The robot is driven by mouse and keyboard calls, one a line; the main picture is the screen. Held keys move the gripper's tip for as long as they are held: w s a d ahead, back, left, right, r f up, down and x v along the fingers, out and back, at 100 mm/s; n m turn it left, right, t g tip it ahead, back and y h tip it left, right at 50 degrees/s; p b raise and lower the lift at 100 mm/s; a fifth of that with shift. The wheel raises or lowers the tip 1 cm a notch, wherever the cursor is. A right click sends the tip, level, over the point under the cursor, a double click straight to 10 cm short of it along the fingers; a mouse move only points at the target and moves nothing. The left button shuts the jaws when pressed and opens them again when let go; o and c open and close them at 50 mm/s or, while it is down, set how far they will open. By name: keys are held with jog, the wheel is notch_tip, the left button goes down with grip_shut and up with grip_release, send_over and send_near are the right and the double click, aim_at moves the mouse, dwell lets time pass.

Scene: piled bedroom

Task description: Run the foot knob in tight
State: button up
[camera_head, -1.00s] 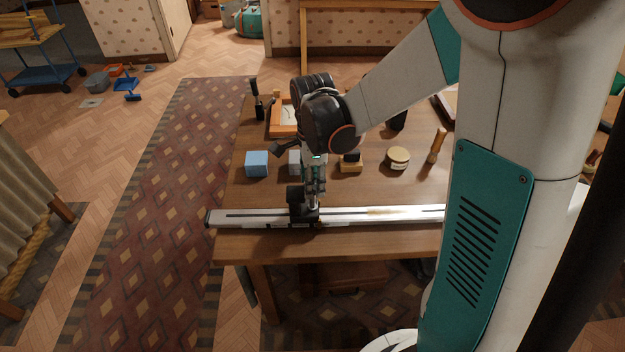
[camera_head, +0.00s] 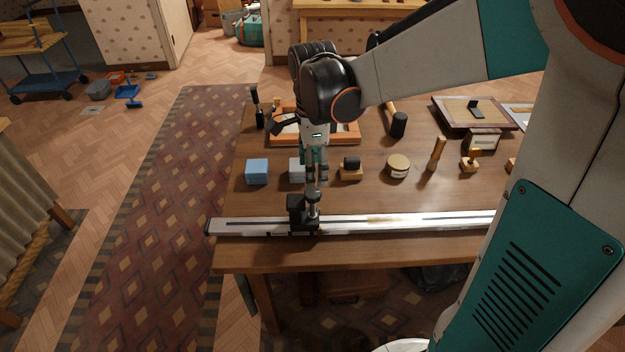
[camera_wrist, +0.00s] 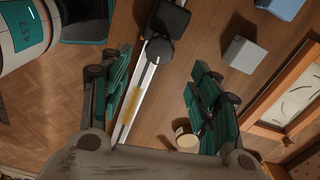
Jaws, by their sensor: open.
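A long pale metal rail (camera_head: 400,222) lies along the front of the wooden table, with a dark stop block (camera_head: 296,208) on it near its left end. A knob (camera_head: 312,211) stands upright beside the block on the rail. In the wrist view the knob (camera_wrist: 160,51) is a dark round disc by the black block (camera_wrist: 170,18). My gripper (camera_head: 316,180) points down just above the knob, open and empty. In the wrist view its teal-padded fingers (camera_wrist: 158,98) stand wide apart, with the knob beyond them toward the top.
Behind the rail stand a blue block (camera_head: 257,171), a grey block (camera_head: 297,170), a wooden block with a dark top (camera_head: 351,168), a round tin (camera_head: 398,166) and a wooden-handled tool (camera_head: 437,154). A wooden frame tray (camera_head: 345,134) lies farther back. The table front is clear.

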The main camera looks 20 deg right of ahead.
notch_tip(320, 180, up, 4)
jog(key=shift+r, duration=0.15)
jog(key=shift+s, duration=0.1)
jog(key=s+r+n+t, duration=0.3)
jog(key=s+n+t, duration=0.4)
jog(key=s+n, duration=0.7)
jog(key=shift+s+n, duration=0.3)
jog(key=shift+n, duration=2.7)
